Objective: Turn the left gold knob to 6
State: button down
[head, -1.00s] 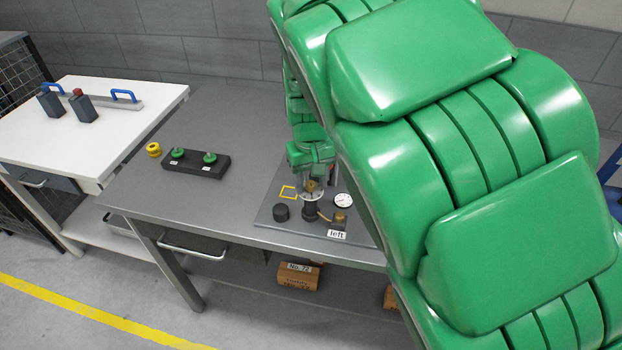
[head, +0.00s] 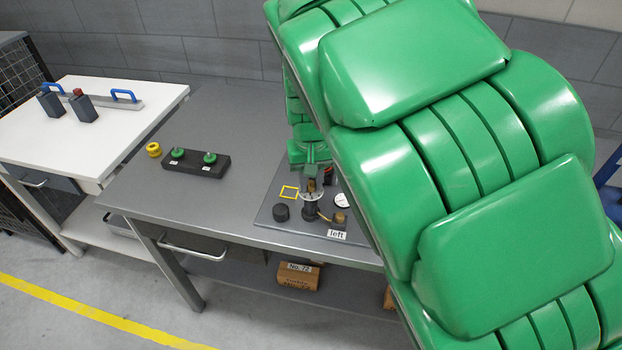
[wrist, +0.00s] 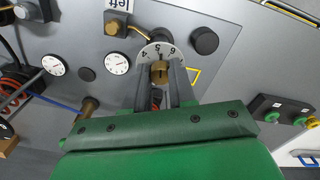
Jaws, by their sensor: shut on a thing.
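The left gold knob (wrist: 160,71) sits at the centre of a white numbered dial (wrist: 152,51) in the wrist view. My gripper (wrist: 159,78) is shut on the knob, with one finger on either side of it.
Round gauges (wrist: 117,64), black caps (wrist: 204,40) and a brass fitting (wrist: 113,27) surround the dial on the panel. A black block with green knobs (head: 196,163) and a yellow spool (head: 153,150) stand left on the grey table. A white table (head: 120,125) is further left.

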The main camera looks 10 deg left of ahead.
aim_at(311, 184)
jog(key=m, duration=0.6)
jog(key=shift+a, duration=0.1)
dwell(0.5)
jog(key=c, duration=0.9)
grip_release()
jog(key=shift+c, duration=0.2)
jog(key=shift+r, duration=3.95)
